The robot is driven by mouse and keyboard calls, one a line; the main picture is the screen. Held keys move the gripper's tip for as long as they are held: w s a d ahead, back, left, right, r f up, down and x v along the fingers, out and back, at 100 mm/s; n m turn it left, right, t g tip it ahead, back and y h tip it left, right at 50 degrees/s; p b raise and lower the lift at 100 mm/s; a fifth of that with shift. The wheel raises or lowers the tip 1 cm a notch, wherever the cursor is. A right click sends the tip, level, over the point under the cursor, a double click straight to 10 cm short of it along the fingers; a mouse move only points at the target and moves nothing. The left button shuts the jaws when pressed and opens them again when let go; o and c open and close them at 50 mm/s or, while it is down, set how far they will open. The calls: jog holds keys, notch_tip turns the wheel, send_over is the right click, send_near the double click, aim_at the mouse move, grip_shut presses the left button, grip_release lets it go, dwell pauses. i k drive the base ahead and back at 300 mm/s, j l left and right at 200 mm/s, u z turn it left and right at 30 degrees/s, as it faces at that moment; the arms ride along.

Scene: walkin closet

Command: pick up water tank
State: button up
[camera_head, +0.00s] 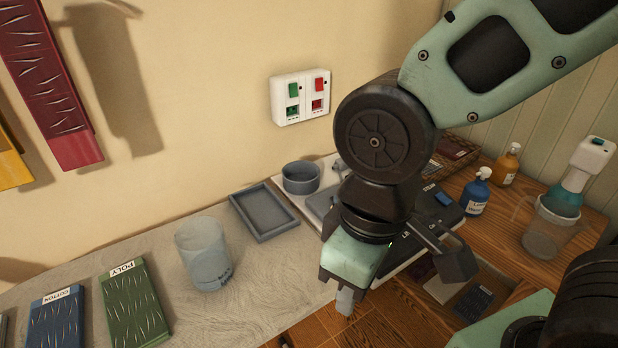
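A translucent grey cylindrical container (203,255) with small dark lettering near its base stands upright on the pale, cloth-like surface at left centre. It looks like the water tank, though its lettering is too small to read. A clear jug (549,228) stands at the far right. My gripper (347,298) is right of the container, apart from it, pointing down near the front edge of the surface. One fingertip shows; the rest is hidden by my wrist, so its opening is unclear. I see nothing held.
A grey tray (264,212) and a round grey bowl (300,177) lie between container and arm. A green POLY board (134,303) and blue COTTON board (55,322) lie left. A blue bottle (475,194) and orange bottle (507,165) stand right. A switch box (300,97) is on the wall.

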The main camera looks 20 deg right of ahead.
aim_at(203, 252)
jog(key=k+j, duration=0.1)
jog(key=j, duration=0.25)
jog(key=k+j, duration=0.15)
jog(key=j, duration=0.2)
jog(key=k+j, duration=0.1)
jog(key=j, duration=0.25)
jog(key=k+j+z, duration=0.1)
jog(key=j, duration=0.25)
